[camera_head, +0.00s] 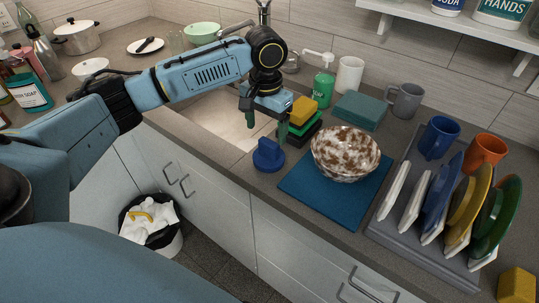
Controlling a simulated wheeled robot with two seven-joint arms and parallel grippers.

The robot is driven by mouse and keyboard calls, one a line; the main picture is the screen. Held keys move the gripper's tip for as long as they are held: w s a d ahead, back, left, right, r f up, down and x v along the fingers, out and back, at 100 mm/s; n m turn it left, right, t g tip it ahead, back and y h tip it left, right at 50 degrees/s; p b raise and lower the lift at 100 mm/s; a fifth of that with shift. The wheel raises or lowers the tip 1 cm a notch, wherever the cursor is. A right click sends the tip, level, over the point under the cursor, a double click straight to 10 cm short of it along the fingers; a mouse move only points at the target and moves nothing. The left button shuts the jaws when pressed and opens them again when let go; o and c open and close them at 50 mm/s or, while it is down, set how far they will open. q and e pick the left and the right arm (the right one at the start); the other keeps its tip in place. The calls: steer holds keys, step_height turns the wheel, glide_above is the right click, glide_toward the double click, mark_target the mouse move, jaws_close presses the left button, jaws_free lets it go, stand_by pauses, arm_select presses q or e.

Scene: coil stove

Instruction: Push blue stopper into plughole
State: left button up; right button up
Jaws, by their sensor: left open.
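The blue stopper (268,156) stands on the counter by the front right edge of the sink (222,130). My left gripper (267,122) is above and just behind the stopper, pointing down over the right side of the sink. Its fingers are apart with nothing seen between them, and it does not appear to touch the stopper. The plughole is not visible; my left arm crosses above the basin and hides part of it. My right gripper is not in view.
Stacked sponges (302,112) sit close right of the gripper. A speckled bowl (345,153) rests on a blue mat (302,190). A dish rack (418,247) holds several plates at right. A green soap bottle (324,85) and the faucet (264,12) stand behind.

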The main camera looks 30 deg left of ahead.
mark_target(269, 142)
arm_select(q)
steer(key=shift+f, duration=0.65)
steer(key=shift+w+f, duration=0.1)
steer(key=shift+f, duration=0.1)
steer(key=f, duration=0.4)
steer(key=shift+d+f+b, duration=0.15)
steer(key=shift+d+b, duration=0.15)
steer(key=shift+f, duration=0.5)
steer(key=shift+c, duration=0.7)
steer(key=c, duration=0.9)
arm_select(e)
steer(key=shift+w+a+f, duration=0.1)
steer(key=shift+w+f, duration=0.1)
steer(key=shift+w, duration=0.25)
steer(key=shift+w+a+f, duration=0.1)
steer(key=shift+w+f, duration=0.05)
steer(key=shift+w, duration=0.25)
